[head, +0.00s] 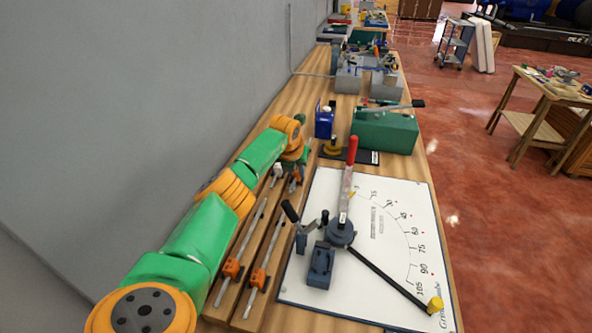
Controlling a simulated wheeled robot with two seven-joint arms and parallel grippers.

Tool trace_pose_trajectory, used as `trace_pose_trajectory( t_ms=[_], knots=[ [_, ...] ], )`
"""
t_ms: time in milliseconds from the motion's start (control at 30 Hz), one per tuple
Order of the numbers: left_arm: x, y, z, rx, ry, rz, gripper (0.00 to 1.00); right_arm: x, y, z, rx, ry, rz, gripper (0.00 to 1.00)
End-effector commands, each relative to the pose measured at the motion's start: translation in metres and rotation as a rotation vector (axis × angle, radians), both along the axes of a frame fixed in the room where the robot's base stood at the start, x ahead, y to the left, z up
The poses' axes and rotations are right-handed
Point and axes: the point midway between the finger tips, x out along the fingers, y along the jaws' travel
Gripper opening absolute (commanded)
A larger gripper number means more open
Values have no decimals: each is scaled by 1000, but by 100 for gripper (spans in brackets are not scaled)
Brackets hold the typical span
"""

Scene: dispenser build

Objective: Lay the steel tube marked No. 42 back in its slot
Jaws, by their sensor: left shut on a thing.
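My left arm comes in from the lower left, green and orange. Its gripper (303,160) is at the far end of the arm, low over the bench near the far end of the wooden strips. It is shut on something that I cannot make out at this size. I cannot pick out the steel tube marked No. 42, its number or its slot. Two wooden strips (257,243) lie along the left of the bench, with thin steel bars and orange clamp parts (258,277) on them. My right gripper is not in view.
A white board (400,205) with a degree scale bears a bending tool (341,233) with an upright red-handled lever (352,150) and a black arm with a yellow knob (435,304). Behind stand a blue block (324,121) and a green box (384,132). A grey wall bounds the left.

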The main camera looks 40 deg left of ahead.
Motion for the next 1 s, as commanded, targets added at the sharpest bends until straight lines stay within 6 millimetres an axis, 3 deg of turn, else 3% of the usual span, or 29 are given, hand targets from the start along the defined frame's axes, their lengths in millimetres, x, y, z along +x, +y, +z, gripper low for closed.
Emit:
trace_pose_trajectory(
  t_ms=[533, 567, 667, 1000],
  knots=[
    [0, 0, -9, 0, 0, 0, 0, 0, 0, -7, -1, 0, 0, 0],
    [0, 0, -8, 0, 0, 0, 32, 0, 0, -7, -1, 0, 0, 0],
    [0, 0, -8, 1, 0, 0, 59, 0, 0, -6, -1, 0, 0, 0],
    [0, 1, -8, 3, 0, 1, 61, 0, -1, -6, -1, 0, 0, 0]
  ],
)
